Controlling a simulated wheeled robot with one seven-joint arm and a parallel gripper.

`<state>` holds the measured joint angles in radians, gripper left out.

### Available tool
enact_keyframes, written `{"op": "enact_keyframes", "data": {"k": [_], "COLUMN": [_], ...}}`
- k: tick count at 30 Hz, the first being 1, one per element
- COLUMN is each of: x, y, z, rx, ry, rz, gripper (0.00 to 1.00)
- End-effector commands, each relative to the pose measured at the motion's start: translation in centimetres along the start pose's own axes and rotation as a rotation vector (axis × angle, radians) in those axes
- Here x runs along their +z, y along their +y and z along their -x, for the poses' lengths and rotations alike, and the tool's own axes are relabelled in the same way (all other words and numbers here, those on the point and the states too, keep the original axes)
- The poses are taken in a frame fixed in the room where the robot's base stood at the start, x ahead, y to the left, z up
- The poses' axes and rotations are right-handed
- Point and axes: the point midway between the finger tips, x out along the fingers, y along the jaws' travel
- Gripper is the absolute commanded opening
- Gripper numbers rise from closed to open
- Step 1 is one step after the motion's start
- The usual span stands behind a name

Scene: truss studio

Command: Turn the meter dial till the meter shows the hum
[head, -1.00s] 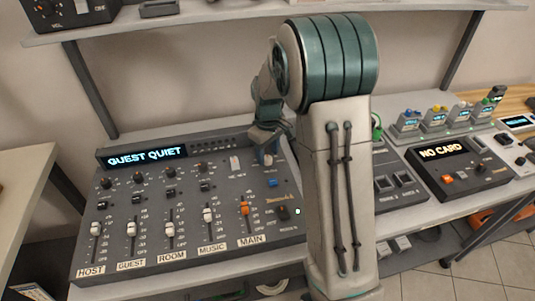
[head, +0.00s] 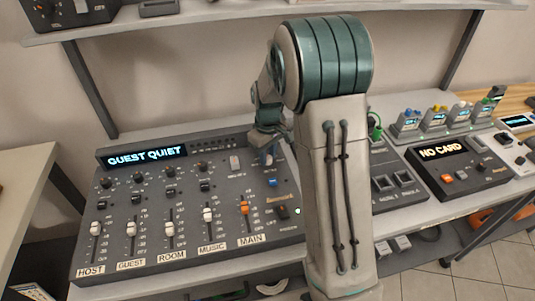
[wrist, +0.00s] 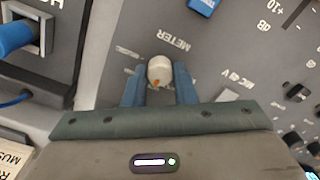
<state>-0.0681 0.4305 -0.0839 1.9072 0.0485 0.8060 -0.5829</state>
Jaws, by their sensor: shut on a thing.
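The meter dial (wrist: 160,71) is a small round off-white knob with an orange mark, beside the printed word METER in the wrist view. My gripper (wrist: 159,82) has its two blue fingers shut on the dial, one on each side. In the head view my gripper (head: 267,158) reaches down to the upper right of the grey mixing desk (head: 150,262), and the dial is hidden there.
Several white faders (head: 169,229) and an orange one (head: 243,209) line the desk's front. A blue button (head: 272,183) lies just in front of my gripper. To the right, another unit's display (head: 441,151) reads NO CARD.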

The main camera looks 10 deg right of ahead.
Motion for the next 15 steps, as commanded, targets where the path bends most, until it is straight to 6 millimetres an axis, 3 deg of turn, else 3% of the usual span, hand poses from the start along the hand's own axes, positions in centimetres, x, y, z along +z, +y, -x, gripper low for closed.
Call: {"op": "enact_keyframes", "data": {"k": [15], "x": [-0.04], "y": [0.02], "z": [0.09], "rx": [0.001], "ry": [0.001], "rz": [-0.382], "gripper": [0.02]}}
